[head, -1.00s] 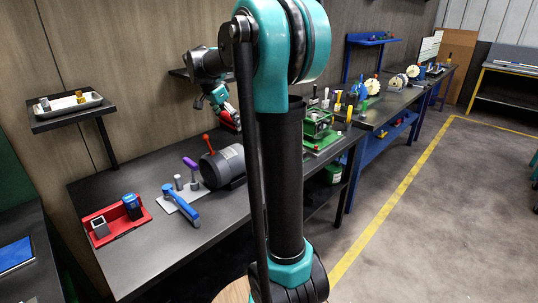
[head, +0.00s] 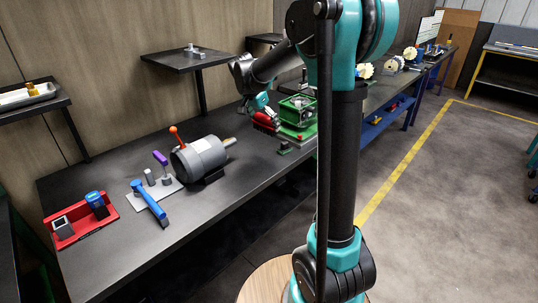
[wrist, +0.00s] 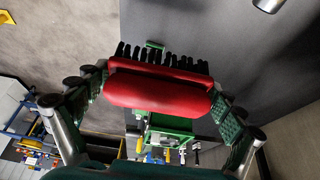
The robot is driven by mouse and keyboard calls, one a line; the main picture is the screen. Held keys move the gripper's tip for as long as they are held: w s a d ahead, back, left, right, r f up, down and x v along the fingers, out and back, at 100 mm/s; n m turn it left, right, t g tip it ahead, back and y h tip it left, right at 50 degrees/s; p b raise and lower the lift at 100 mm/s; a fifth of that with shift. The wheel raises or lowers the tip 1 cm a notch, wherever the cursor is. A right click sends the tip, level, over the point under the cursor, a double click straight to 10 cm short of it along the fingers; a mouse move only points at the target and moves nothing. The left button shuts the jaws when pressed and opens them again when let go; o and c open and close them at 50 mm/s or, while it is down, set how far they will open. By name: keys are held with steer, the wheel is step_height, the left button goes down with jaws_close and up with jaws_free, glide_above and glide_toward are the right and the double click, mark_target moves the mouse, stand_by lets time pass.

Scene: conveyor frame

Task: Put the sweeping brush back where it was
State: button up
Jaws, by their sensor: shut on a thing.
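The sweeping brush has a red handle and black bristles. It shows in the wrist view (wrist: 158,93) between the fingers of my gripper (wrist: 160,85), which is shut on it. The bristles point away from the wrist. In the head view the brush (head: 264,121) is small and partly covered by my gripper (head: 262,106), above the back part of the dark workbench (head: 110,176), just left of a green fixture (head: 298,112). I cannot tell whether the bristles touch the bench top.
A raised black shelf (head: 186,60) stands behind. Bare bench lies between motor and green fixture.

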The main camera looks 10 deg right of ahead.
mark_target(267, 159)
step_height(267, 159, down, 14)
steer(key=shift+r, duration=0.1)
stand_by(0.4)
steer(key=shift+a, duration=0.1)
steer(key=o, duration=0.8)
steer(key=shift+c, duration=0.2)
steer(key=v, duration=1.2)
steer(key=s+d+f+n+y, duration=0.1)
steer(key=s+d+f+n, duration=0.1)
steer(key=s, duration=0.7)
steer(key=s+d+f+n+t+y, duration=0.1)
steer(key=s+d+f+n, duration=0.2)
steer(key=s, duration=0.6)
steer(key=s+d+f+n+y, duration=0.1)
steer(key=s+d+f+n, duration=0.2)
steer(key=s+f+n, duration=0.2)
steer(key=s+f, duration=0.2)
steer(key=s, duration=0.2)
steer(key=shift+s+n+t+y, duration=0.3)
steer(key=shift+s+n+y, duration=0.1)
